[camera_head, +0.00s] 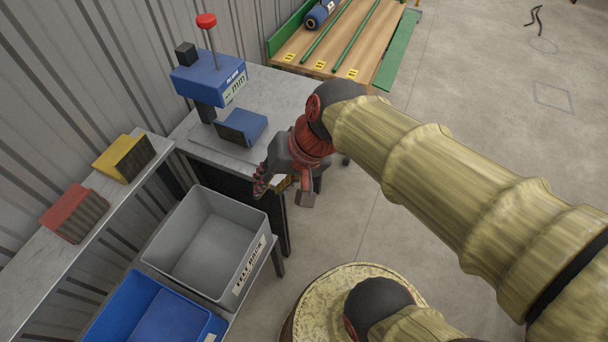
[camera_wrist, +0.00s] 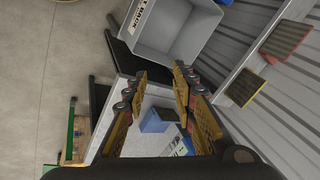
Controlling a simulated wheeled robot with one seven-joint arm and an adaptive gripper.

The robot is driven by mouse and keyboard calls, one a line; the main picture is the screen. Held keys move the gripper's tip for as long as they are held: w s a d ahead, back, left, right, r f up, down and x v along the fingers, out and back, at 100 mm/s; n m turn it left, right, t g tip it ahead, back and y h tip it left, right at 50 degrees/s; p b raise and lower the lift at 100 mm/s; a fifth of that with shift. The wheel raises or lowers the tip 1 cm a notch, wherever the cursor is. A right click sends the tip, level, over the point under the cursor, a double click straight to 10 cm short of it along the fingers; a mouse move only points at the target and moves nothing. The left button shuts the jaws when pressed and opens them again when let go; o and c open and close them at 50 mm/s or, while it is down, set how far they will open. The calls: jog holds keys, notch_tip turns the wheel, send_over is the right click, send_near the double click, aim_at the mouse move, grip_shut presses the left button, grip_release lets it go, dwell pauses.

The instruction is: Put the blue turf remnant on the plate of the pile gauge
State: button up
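The blue turf remnant (camera_head: 247,124), a blue block with a dark side face, rests under and in front of the gauge's head. It also shows between my fingers in the wrist view (camera_wrist: 157,120), apart from them. The pile gauge (camera_head: 208,80) has a blue head marked "mm", a rod and a red knob; it stands on the grey bench.
A grey bin (camera_head: 205,195) and a blue bin (camera_head: 190,325) stand in front of the bench. A shelf at left holds a yellow remnant (camera_head: 122,157) and a red remnant (camera_head: 75,212). A wooden table (camera_head: 335,45) with a blue roll stands behind.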

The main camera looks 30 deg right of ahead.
jog(key=s+d+r+n+t+h, duration=0.1)
jog(key=s+d+r+n+h, duration=0.2)
jog(key=d+n, duration=0.1)
jog(key=shift+s+d+t, duration=0.3)
jog(key=shift+s+d, duration=0.1)
jog(key=shift+d, duration=0.4)
